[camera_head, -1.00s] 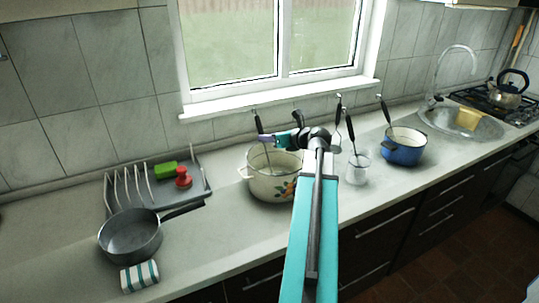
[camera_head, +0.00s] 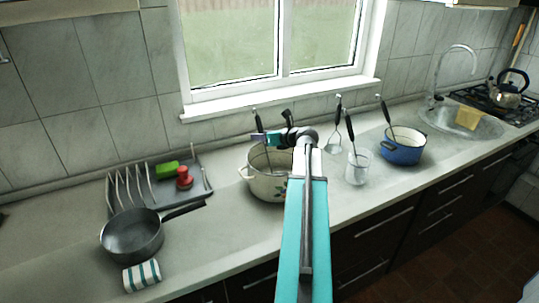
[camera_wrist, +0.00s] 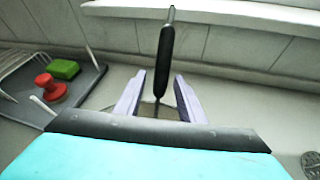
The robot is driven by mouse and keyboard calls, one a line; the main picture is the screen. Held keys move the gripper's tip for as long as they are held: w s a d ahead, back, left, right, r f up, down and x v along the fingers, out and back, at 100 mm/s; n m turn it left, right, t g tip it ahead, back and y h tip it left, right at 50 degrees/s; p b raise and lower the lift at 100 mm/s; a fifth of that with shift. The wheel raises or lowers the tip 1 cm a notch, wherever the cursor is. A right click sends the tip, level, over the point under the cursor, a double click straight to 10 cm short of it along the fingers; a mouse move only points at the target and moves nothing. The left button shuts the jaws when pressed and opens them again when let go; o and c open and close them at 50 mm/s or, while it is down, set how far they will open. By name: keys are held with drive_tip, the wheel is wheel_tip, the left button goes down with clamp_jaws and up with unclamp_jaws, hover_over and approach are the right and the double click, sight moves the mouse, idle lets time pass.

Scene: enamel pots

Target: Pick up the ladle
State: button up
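A black-handled utensil (camera_head: 257,123) leans upright in the cream enamel pot (camera_head: 266,186) with a flower pattern; its lower end is hidden, so I cannot tell for sure that it is the ladle. My gripper (camera_head: 270,139) is over this pot, close to the handle. In the wrist view my gripper (camera_wrist: 160,77) is open, and the black handle (camera_wrist: 164,55) stands between its two purple fingers or just beyond them. I see no clear contact. Another black-handled utensil (camera_head: 385,113) leans in the blue pot (camera_head: 402,153).
A clear cup (camera_head: 357,174) with a utensil stands right of the cream pot. A utensil (camera_head: 337,113) stands by the wall. A grey dish rack (camera_head: 200,187), a pan (camera_head: 132,238) and a striped cloth (camera_head: 142,274) are at left. The window sill (camera_head: 230,108) is behind.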

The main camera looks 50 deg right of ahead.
clamp_jaws()
drive_tip(key=shift+r, duration=0.2)
drive_tip(key=shift+r+b, duration=0.55)
drive_tip(key=shift+r, duration=4.25)
